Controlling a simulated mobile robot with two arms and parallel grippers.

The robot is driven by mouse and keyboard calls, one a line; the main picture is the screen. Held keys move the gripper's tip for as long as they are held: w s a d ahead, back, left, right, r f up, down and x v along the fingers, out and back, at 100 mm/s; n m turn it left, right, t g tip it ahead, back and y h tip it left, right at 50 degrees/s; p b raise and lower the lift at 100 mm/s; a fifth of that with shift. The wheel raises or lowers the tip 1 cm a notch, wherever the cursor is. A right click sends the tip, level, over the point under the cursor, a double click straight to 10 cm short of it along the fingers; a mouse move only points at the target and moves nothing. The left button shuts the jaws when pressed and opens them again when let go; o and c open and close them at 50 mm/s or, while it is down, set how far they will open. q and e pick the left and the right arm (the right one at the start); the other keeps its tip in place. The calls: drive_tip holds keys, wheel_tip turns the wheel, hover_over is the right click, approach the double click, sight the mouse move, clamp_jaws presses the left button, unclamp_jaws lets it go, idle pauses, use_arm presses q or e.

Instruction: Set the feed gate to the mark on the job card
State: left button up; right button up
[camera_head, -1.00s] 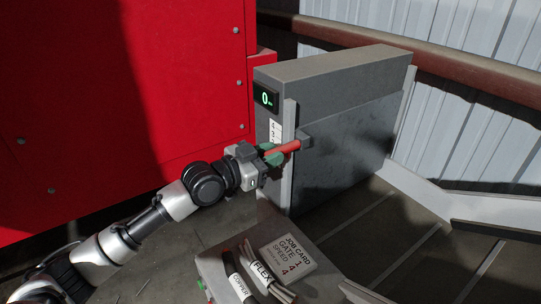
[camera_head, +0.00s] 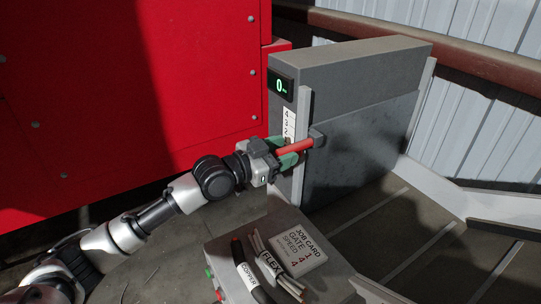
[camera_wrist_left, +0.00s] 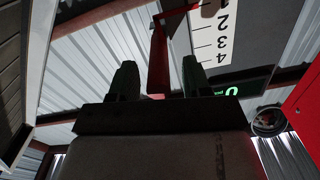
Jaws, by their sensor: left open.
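The feed gate (camera_head: 365,140) is a dark grey plate in a grey housing. Its red handle (camera_head: 295,147) sticks out left from a dark bracket and shows in the wrist view (camera_wrist_left: 158,62). A white scale (camera_head: 289,122) shows 4, 3 and 2 above the handle; in the wrist view a red part lies by the 1 (camera_wrist_left: 209,9). My left gripper (camera_head: 288,151) is open, its fingers on either side of the handle; contact cannot be told. My right gripper is not seen.
A display (camera_head: 281,86) above the scale reads 0. The grey control box (camera_head: 222,244) below bears the card and bundles labelled COPPER (camera_head: 246,273) and FLEX (camera_head: 271,263). A red machine wall (camera_head: 150,90) stands behind my arm. A ribbed belt lies at right.

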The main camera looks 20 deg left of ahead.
use_arm(q)
drive_tip(key=b+v, duration=0.3)
drive_tip(key=v, duration=0.7)
drive_tip(key=shift+s, duration=0.2)
drive_tip(key=shift+a, duration=0.15)
